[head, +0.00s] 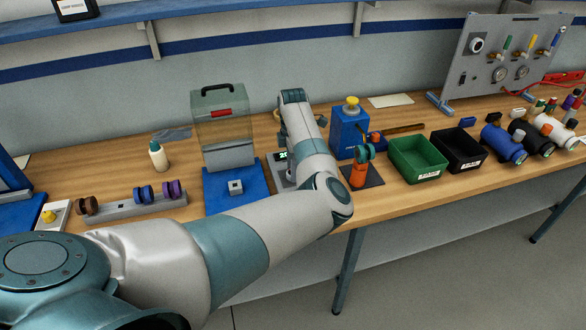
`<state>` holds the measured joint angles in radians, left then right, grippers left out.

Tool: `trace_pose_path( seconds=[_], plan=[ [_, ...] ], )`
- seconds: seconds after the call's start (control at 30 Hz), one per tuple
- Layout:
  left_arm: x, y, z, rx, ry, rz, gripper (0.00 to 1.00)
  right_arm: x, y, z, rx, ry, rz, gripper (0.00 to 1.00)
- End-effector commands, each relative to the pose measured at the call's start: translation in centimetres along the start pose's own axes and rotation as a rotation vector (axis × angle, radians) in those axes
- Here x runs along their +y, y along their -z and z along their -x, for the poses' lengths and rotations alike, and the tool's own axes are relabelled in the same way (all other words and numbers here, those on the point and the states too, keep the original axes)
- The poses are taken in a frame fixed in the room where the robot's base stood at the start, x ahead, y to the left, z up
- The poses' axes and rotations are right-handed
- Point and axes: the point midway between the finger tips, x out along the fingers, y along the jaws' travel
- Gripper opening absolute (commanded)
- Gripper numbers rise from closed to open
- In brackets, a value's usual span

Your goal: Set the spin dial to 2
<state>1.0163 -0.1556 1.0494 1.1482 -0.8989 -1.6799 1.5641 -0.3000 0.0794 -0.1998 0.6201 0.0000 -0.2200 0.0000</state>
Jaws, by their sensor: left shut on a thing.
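I cannot clearly pick out the spin dial. A grey device with a small lit green display (283,156) stands on the bench, mostly hidden behind my left forearm. My left arm reaches in from the left, bends at the elbow over the bench's front edge and runs back to this device. My left gripper (282,136) is at the device, largely covered by the forearm. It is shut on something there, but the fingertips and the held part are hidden. No number or pointer of a dial can be read. My right gripper is not in view.
Left of the arm are a clear-shielded blue station (222,135), a white bottle (158,157) and a grey rail with rollers (122,209). Right of it are a blue box (346,136), an orange post (359,176), a green bin (418,160) and a black bin (459,151).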

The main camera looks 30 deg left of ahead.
Motion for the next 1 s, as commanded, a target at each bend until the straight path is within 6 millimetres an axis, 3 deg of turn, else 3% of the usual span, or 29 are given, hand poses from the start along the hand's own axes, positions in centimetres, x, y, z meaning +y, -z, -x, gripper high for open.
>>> trace_pose_path(
  seconds=[0.13,0.17,0.2,0.23,0.67,0.83,1.0],
  plan=[
    [0.2,0.0,0.2,0.000,-0.005,0.000,0.10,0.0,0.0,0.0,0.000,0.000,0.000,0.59],
    [0.2,0.0,0.2,0.000,-0.004,0.000,0.39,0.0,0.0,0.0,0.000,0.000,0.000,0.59],
    [0.1,0.0,0.2,0.000,-0.004,0.000,0.49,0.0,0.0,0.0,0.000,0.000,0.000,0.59],
    [0.1,0.0,0.2,0.000,-0.004,0.000,0.51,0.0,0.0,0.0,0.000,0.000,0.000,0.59],
    [0.1,0.0,0.4,0.000,-0.002,-0.001,0.51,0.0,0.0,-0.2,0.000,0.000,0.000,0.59],
    [0.1,-0.1,1.8,-0.001,-0.003,0.000,0.51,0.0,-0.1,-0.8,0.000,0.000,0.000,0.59],
    [0.1,-0.1,4.3,-0.002,-0.005,-0.001,0.51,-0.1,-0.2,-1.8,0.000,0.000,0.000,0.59]
  ],
)
